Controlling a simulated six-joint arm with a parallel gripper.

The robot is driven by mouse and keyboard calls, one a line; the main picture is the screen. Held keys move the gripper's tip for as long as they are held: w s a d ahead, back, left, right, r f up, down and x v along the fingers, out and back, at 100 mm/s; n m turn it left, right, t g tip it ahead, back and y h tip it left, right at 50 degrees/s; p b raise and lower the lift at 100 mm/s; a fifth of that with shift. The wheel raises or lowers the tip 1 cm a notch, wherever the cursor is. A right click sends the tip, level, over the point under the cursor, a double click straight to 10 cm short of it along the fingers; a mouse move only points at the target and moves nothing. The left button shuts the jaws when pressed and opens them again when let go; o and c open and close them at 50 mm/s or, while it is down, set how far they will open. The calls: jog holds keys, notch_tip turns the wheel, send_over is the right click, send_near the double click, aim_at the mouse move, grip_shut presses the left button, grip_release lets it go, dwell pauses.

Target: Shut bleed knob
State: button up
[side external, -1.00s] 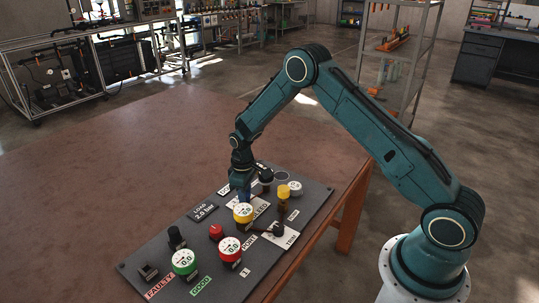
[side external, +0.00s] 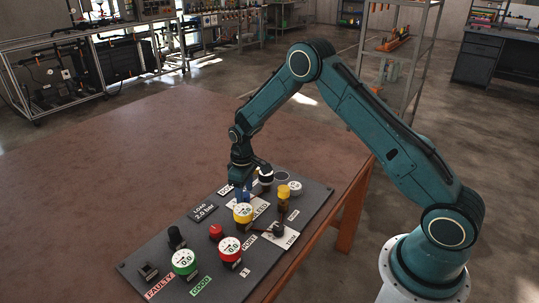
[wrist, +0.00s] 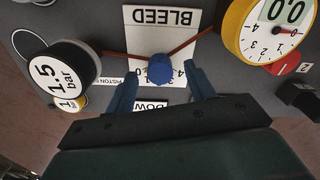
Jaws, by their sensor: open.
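The bleed knob (wrist: 160,68) is small and blue and stands on the white card marked BLEED (wrist: 172,20). In the wrist view it sits between the tips of the two blue fingers of my gripper (wrist: 159,76), which are open with a gap on each side. Red lines run from the knob towards the gauges on either side. In the side view my gripper (side external: 243,194) points down behind the yellow gauge (side external: 242,212), and the knob cannot be made out there. The card (side external: 261,207) shows partly to the right of the gauge.
On the panel (side external: 212,258) are red (side external: 229,248) and green (side external: 184,262) gauges. The table behind is bare.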

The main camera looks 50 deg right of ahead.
aim_at(245, 194)
jog(key=shift+r, duration=2.65)
jog(key=shift+r, duration=0.1)
notch_tip(245, 194, up, 14)
